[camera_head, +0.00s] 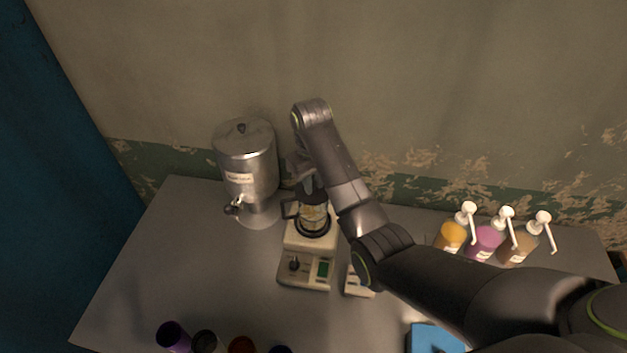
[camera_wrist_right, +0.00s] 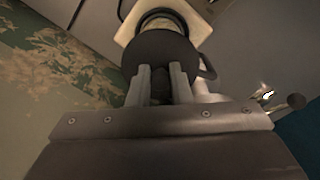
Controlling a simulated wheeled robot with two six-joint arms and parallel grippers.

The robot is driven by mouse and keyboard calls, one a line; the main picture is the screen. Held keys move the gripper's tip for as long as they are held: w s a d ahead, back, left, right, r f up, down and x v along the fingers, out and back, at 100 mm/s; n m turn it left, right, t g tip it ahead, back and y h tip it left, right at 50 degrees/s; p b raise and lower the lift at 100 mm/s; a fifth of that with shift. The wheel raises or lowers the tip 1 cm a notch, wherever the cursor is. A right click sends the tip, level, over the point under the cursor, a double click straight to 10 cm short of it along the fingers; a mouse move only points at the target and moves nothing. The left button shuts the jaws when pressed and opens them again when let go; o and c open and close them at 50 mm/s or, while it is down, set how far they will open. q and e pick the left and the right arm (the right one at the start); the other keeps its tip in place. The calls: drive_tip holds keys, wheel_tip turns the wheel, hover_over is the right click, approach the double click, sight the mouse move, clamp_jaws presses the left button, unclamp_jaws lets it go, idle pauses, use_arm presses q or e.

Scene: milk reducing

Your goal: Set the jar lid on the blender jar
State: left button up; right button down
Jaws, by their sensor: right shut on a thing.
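The blender jar (camera_head: 313,217), clear with a dark handle and pale contents, stands on a cream blender base (camera_head: 300,268) at the table's middle. The dark round jar lid (camera_head: 314,197) is at the jar's top; I cannot tell whether it touches the rim. My right gripper (camera_head: 303,182) is above the jar, partly hidden by my own arm. In the right wrist view, its fingers (camera_wrist_right: 160,82) are shut on the knob of the lid (camera_wrist_right: 160,52), with the jar (camera_wrist_right: 162,18) just beyond. My left gripper is not in view.
A metal dispenser (camera_head: 246,165) with a tap stands close left of the blender. Several pump bottles (camera_head: 485,240) stand at right. Dark and coloured cups (camera_head: 172,337) line the front edge, and a blue object (camera_head: 432,340) lies front right. The left table area is clear.

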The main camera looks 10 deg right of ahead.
idle(0.3)
drive_tip(key=c, duration=0.7)
unclamp_jaws()
drive_tip(key=shift+c, duration=0.2)
drive_tip(key=shift+f, duration=0.1)
